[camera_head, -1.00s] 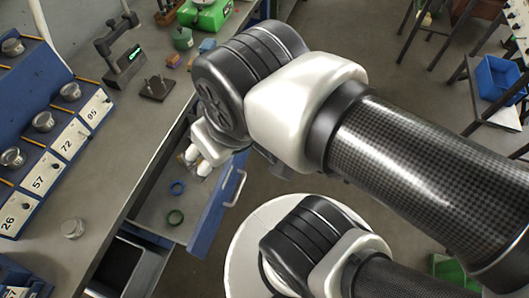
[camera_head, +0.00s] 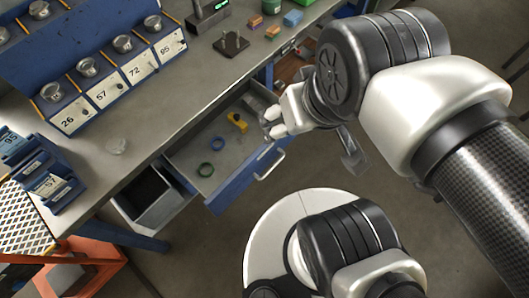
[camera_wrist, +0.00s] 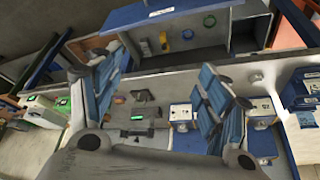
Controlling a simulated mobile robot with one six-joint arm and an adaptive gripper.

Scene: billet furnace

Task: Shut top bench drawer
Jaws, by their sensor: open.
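The top bench drawer (camera_head: 240,185) stands pulled out from the bench, with its blue front and silver handle (camera_head: 270,165) facing the open floor. Inside lie a green ring (camera_head: 205,169), a blue ring (camera_head: 217,143) and a yellow piece (camera_head: 237,122). In the wrist view, the drawer front (camera_wrist: 170,12) is along the top edge, with the drawer interior below it. My gripper (camera_head: 270,122) is open and empty near the far end of the drawer front. Its height above the drawer is unclear. In the wrist view, the gripper's fingers (camera_wrist: 160,88) are spread wide.
The bench top (camera_head: 185,95) carries a blue rack (camera_head: 90,60) with numbered cards. A grey bin (camera_head: 150,198) is beside the drawer. An orange stand (camera_head: 85,265) is at lower left. Floor beyond the drawer front is free except for my own base.

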